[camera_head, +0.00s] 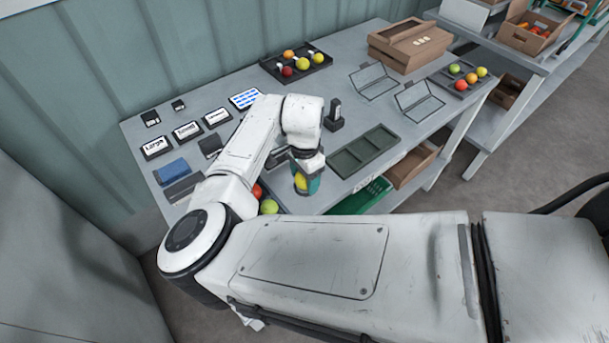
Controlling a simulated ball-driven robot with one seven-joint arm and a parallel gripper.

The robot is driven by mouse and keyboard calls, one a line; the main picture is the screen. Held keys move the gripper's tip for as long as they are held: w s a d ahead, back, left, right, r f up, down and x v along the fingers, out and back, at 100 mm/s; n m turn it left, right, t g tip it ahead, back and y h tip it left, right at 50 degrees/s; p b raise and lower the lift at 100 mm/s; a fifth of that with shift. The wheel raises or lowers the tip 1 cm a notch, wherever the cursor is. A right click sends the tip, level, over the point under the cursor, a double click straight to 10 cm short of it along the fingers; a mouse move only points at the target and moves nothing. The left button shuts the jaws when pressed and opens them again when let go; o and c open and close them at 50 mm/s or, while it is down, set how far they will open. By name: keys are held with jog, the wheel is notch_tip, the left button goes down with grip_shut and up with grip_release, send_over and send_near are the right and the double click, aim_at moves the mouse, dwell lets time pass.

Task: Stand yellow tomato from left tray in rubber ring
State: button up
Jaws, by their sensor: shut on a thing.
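My gripper (306,184) is shut on a yellow tomato (301,181), near the front edge of the table (235,135). I cannot tell whether the tomato is raised or touching the tabletop. A red tomato (257,191) and a green tomato (268,206) show just left of the gripper, partly behind my arm. Any tray under them is hidden by my arm. I cannot make out the rubber ring.
A black tray (273,66) of several tomatoes stands at the back, another (440,77) at the right. A divided green tray (365,151) lies right of my gripper, beside a small black upright device (334,117). Label cards (187,131) lie left. A cardboard box (398,52) stands back right.

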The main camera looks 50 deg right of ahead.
jog(key=shift+f, duration=0.5)
jog(key=o, duration=0.8)
jog(key=shift+c, duration=1.4)
jog(key=shift+r, duration=0.1)
jog(key=shift+r+p, duration=2.95)
jog(key=shift+r, duration=0.5)
